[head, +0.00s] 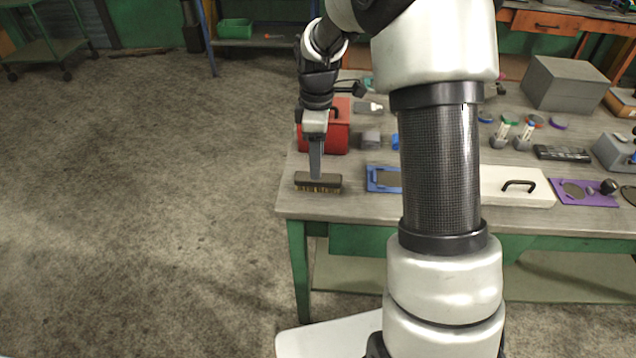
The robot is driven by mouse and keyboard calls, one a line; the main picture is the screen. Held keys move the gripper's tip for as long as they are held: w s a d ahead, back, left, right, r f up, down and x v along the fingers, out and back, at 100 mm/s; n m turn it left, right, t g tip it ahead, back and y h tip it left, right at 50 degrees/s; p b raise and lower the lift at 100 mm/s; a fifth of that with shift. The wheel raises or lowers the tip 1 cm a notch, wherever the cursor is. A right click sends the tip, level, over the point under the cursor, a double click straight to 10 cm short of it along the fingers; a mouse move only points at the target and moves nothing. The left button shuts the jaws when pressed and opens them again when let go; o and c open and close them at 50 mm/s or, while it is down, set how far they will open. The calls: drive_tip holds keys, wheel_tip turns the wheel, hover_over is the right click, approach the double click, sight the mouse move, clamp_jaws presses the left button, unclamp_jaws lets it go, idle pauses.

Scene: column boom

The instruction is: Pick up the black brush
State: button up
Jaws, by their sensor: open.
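The black brush (304,182) lies on the workbench near its front left corner, with its dark back up and tan bristles down. My gripper (316,174) points straight down right at the brush, its fingers reaching the middle of the brush's back. The fingers overlap in this view, so the gap between them is hidden. I cannot tell whether they touch the brush. The brush rests on the bench top.
A red box (338,140) stands just behind the brush. A blue tray (383,178) lies to its right, partly hidden by my arm. A white case (515,192), a purple plate (585,193) and a grey box (563,85) are farther right. Open floor lies left.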

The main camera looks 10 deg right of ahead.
drive_tip(key=shift+a+f+b, duration=0.1)
drive_tip(key=shift+f+b, duration=0.3)
drive_tip(key=shift+f, duration=3)
drive_tip(key=c, duration=1.2)
drive_tip(key=shift+r+p, duration=0.65)
drive_tip(key=shift+r, duration=4.4)
